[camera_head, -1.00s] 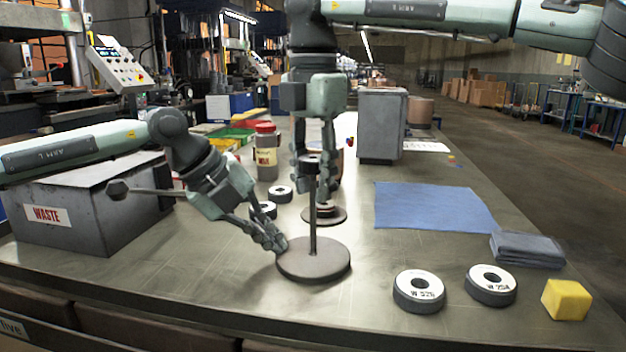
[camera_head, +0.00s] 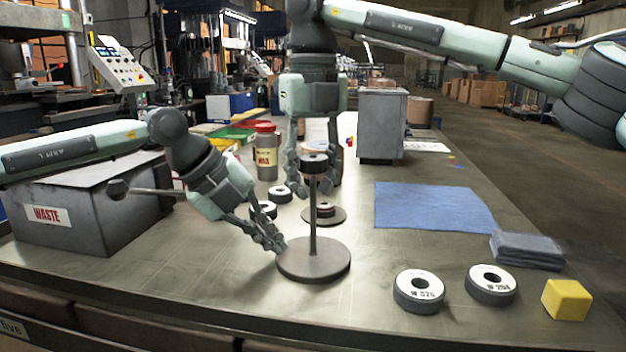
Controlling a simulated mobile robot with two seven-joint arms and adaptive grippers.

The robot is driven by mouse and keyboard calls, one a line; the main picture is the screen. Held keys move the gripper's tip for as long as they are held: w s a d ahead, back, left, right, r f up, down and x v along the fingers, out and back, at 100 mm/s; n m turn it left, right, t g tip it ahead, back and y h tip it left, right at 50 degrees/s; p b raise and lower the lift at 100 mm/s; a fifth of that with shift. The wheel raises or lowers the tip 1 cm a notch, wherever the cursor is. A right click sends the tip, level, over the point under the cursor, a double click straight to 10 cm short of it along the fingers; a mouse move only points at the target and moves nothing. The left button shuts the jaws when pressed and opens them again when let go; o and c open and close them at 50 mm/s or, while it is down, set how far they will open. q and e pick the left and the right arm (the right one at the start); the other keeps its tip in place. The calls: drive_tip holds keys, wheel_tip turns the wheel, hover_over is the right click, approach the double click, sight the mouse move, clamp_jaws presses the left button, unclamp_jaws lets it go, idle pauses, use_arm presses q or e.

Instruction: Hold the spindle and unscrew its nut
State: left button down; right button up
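The spindle is a thin upright rod on a round brown base (camera_head: 315,262), standing on the table in the middle. A dark round nut (camera_head: 314,163) sits at the rod's top. My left gripper (camera_head: 277,243) is low at the left rim of the base, its fingers close together and seemingly shut on that rim; the exact contact is hard to see. My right gripper (camera_head: 314,178) points down from above, its fingers spread to either side of the nut with visible gaps. It is open, and the nut is between the fingers.
Two labelled black-and-white discs (camera_head: 419,291) (camera_head: 492,284) and a yellow block (camera_head: 566,299) lie at front right. A blue mat (camera_head: 430,206) and folded cloth (camera_head: 527,249) lie right. Another round base with small discs (camera_head: 324,214) stands behind. A WASTE bin (camera_head: 90,207) is left.

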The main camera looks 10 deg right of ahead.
drive_tip(key=o, duration=0.3)
drive_tip(key=m, duration=2.7)
drive_tip(key=shift+r, duration=0.1)
drive_tip(key=shift+m, duration=0.9)
drive_tip(key=shift+c, duration=0.2)
